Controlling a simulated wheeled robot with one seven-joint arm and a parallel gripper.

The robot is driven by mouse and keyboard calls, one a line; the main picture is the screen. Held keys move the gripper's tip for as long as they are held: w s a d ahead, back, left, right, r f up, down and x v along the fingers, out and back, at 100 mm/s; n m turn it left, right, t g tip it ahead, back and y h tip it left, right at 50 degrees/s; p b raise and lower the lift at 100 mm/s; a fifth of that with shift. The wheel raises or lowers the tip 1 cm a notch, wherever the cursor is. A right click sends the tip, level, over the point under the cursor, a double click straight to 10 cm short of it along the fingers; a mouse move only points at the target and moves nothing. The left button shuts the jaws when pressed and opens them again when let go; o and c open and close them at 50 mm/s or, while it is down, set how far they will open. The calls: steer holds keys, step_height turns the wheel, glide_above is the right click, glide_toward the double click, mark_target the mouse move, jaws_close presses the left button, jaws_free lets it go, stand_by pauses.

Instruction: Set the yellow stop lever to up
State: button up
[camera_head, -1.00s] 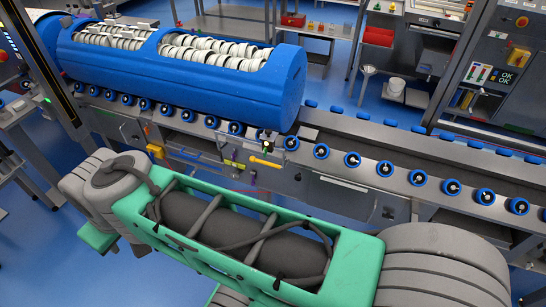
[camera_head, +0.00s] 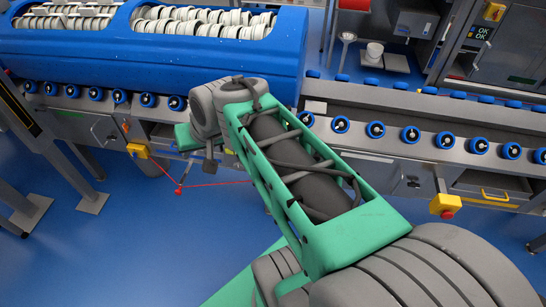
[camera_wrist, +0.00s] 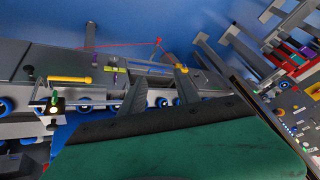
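The yellow lever (camera_wrist: 70,79) shows at the left of the wrist view as a thick bar lying roughly level along the grey conveyor side. In the head view my arm covers the place where it was seen earlier. My gripper (camera_wrist: 160,76) has its two grey fingers spread apart with nothing between them. The lever is to the left of the fingers in the wrist view, apart from them. In the head view my gripper is mostly hidden behind my forearm, by the conveyor front.
A blue tub (camera_head: 160,55) with stacked white pieces rests on the conveyor with blue rollers (camera_head: 410,134). A red cord (camera_head: 215,185) hangs below the conveyor. A yellow box (camera_head: 446,206) sticks out at right.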

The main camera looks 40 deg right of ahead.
steer(key=w+d+f+m+t+b, duration=0.2)
steer(key=w+d+f+m+b, duration=0.2)
steer(key=d+f+b, duration=0.45)
steer(key=w+d+f+m+t+b, duration=0.2)
steer(key=w+d+f+m+b, duration=0.15)
steer(key=d+f+b, duration=0.45)
steer(key=s+d+f+m+t+h+b, duration=0.1)
steer(key=s+d+f+m+t+b, duration=0.15)
steer(key=d+f+m+b, duration=0.4)
steer(key=s+d+f+m+t+h+b, duration=0.2)
steer(key=d+f+m+t+b, duration=0.3)
steer(key=d+b, duration=0.4)
steer(key=shift+n+g, duration=0.7)
steer(key=shift+g, duration=0.05)
steer(key=w, duration=0.2)
steer(key=w+f+b, duration=0.1)
steer(key=w, duration=0.1)
steer(key=w+f+b, duration=0.1)
steer(key=w, duration=0.1)
steer(key=shift+w+d, duration=0.1)
steer(key=shift+w, duration=0.3)
jaws_close()
